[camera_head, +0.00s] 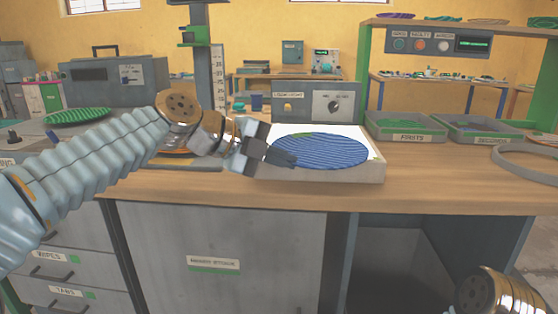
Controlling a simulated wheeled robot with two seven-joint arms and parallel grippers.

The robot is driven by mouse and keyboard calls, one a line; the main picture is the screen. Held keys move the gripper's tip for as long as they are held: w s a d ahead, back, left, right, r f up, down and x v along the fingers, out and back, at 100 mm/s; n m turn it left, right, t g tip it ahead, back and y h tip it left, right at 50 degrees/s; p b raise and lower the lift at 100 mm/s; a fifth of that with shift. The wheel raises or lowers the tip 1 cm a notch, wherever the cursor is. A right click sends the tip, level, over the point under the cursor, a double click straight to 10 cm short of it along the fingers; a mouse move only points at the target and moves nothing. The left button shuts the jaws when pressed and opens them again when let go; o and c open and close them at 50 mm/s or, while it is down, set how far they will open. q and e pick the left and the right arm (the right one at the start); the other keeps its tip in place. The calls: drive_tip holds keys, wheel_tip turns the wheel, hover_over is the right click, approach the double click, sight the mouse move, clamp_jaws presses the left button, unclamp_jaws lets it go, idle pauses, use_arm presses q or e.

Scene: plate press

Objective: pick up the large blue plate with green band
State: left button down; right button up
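The large blue plate (325,152) has dark stripes and a small green part at its upper left rim. It lies on a white, shallow box with a bright top (345,174) on the workbench. My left gripper (283,158) reaches in from the left, with its dark fingers at the plate's left edge, overlapping it in the picture. Whether the fingers touch or grip the rim, I cannot tell. Part of the left rim is hidden behind the gripper. Only a part of my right arm shows at the bottom right; its gripper is out of view.
A green striped plate (77,116) lies at the left. A grey control box with a knob (319,102) stands behind the white box. Green-lined trays, one marked FIRSTS (407,136), stand to the right, near a grey ring (520,165). The bench front (440,198) is clear.

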use_arm(q)
drive_tip(key=c, duration=1.3)
unclamp_jaws()
drive_tip(key=b+v, duration=0.1)
drive_tip(key=v, duration=1.2)
drive_tip(key=shift+a+r, duration=0.3)
drive_tip(key=shift+o, duration=0.3)
